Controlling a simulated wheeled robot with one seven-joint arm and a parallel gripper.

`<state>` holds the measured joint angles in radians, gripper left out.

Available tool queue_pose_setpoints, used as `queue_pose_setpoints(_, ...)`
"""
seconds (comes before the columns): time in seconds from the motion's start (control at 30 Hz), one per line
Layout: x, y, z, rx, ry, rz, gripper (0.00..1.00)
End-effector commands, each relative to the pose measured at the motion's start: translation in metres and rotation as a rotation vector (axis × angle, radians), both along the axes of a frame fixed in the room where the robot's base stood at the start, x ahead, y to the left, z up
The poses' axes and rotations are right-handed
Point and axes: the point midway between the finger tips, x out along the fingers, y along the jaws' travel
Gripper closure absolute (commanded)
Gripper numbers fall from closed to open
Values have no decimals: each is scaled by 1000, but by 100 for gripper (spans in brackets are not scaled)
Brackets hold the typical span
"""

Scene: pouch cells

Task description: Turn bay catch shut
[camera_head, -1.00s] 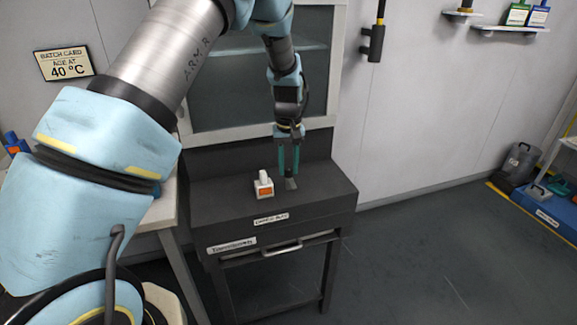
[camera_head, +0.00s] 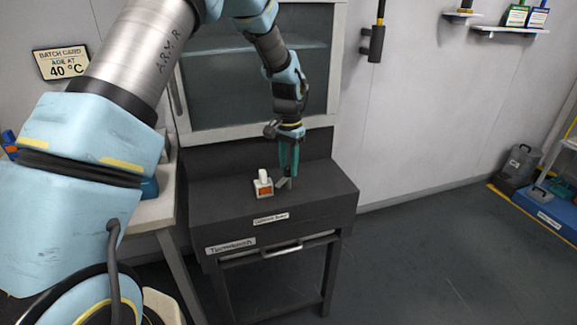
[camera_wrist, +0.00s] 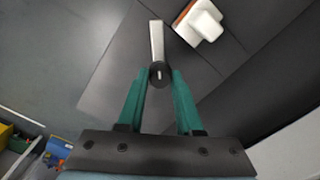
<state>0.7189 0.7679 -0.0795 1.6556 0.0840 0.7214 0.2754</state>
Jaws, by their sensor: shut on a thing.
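The bay catch (camera_head: 281,182) is a small grey lever on top of a dark cabinet (camera_head: 225,205). In the head view its arm points left from its pivot, toward a small white block. In the wrist view the catch (camera_wrist: 157,40) shows as a pale bar reaching away from a round dark hub between my fingertips. My gripper (camera_head: 289,172) has teal fingers and points down onto the catch. In the wrist view my gripper (camera_wrist: 160,78) is shut on the catch at its hub. The fingers partly hide the hub in the head view.
The white block with an orange face (camera_head: 263,184) stands close left of the catch; it also shows in the wrist view (camera_wrist: 199,22). A glass-fronted cabinet (camera_head: 258,85) rises behind. A drawer handle (camera_head: 281,248) is on the front.

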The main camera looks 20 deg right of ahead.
Motion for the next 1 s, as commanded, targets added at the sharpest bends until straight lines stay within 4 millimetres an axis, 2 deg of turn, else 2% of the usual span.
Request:
queue_pose_setpoints(0.6,1,0,1,-1,0,-546,100)
queue_pose_setpoints(1.0,0,0,1,-1,-2,-724,100)
